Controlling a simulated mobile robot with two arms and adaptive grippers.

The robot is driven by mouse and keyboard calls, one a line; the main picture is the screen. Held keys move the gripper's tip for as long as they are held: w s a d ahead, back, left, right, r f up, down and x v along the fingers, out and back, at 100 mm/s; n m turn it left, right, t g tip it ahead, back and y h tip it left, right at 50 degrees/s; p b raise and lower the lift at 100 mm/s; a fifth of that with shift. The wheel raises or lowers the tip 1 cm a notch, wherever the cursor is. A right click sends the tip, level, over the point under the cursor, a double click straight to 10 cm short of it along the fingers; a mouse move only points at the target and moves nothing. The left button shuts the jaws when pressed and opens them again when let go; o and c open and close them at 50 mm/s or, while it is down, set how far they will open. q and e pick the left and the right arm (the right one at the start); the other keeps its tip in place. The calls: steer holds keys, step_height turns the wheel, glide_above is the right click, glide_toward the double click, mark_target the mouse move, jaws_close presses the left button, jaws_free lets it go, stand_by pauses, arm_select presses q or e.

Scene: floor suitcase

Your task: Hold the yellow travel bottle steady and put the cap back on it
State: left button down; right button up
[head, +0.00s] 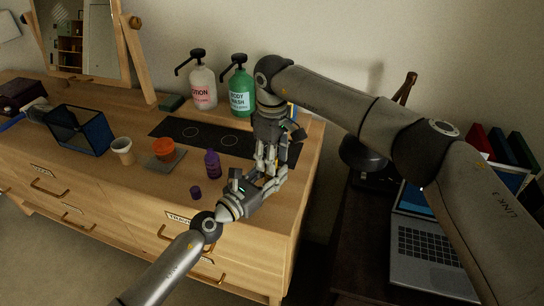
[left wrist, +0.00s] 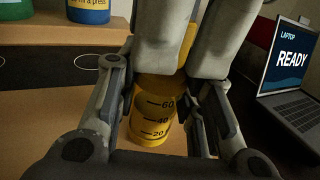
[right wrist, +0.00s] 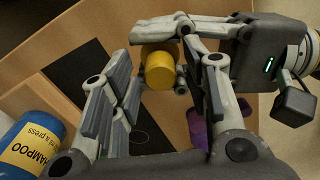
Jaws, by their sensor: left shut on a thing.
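The yellow travel bottle (left wrist: 154,118), marked 20, 40 and 60, looks upright low between my left gripper's fingers (left wrist: 160,110), which are shut on it. In the head view my left gripper (head: 268,182) is over the dresser's right front part. My right gripper (head: 264,168) points down just above it, fingers over the bottle top. A yellow round top (right wrist: 160,66) shows between the right fingertips (right wrist: 162,75). A yellow strip also shows between them in the left wrist view. I cannot tell whether this is the cap, whether it is seated, or whether the right fingers grip it.
A purple bottle (head: 212,164) and a loose purple cap (head: 195,192) stand left of my grippers. Pump bottles of lotion (head: 203,88) and body wash (head: 240,90) stand behind. An orange tub (head: 163,148), beige cup (head: 122,148) and dark basket (head: 80,132) are further left. A laptop (head: 432,250) is right.

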steer(key=shift+r, duration=2.25)
steer(key=shift+c, duration=0.2)
